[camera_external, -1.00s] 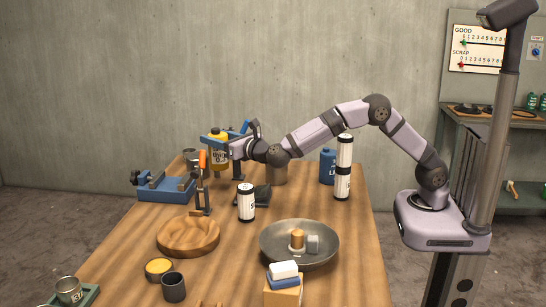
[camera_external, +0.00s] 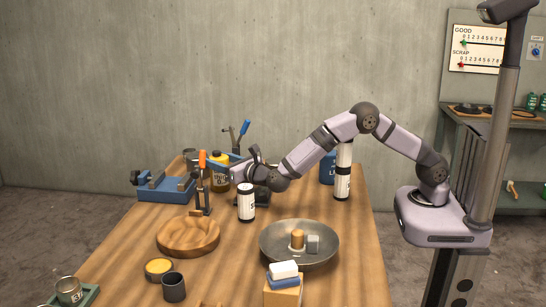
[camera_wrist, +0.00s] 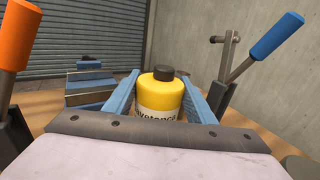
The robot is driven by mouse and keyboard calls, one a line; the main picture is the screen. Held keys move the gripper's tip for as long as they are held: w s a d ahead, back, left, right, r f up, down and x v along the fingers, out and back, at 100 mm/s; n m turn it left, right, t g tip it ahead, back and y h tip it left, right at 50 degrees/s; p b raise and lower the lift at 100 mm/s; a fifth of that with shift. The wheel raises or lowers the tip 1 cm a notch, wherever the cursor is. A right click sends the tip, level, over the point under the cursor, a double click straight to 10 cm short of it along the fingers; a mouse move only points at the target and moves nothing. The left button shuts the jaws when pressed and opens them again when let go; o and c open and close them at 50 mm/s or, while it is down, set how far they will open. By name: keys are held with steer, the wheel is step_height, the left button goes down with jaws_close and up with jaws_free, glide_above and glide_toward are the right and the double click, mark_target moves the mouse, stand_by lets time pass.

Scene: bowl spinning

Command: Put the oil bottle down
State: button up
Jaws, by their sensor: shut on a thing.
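The oil bottle is a yellow bottle with a dark cap and a pale label. It stands upright between the blue fingers of my gripper (camera_external: 222,166), at the back of the table, and its lower part (camera_external: 219,183) shows below them. In the wrist view the yellow bottle (camera_wrist: 160,93) sits between the two fingers (camera_wrist: 158,100), which are shut on it. Its base is hidden in the wrist view. The bottle is at or very near the tabletop; I cannot tell whether it touches.
An orange-handled clamp (camera_external: 202,185) stands just left of the bottle, with a blue vise (camera_external: 166,189) further left. A blue-handled clamp (camera_external: 243,130) is behind my gripper. A white can (camera_external: 246,204) stands close in front. A wooden disc (camera_external: 172,246) and metal bowl (camera_external: 275,255) lie nearer.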

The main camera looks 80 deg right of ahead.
steer(key=shift+b, duration=0.35)
steer(key=o, duration=1.3)
steer(key=shift+r+p, duration=0.15)
steer(key=shift+p, duration=0.25)
steer(key=shift+s+a, duration=0.2)
steer(key=shift+s, duration=0.1)
steer(key=shift+b+v, duration=0.6)
steer(key=shift+v, duration=0.5)
step_height(320, 180, up, 5)
steer(key=shift+s+r+b, duration=0.1)
steer(key=shift+b, duration=0.4)
steer(key=shift+r, duration=0.85)
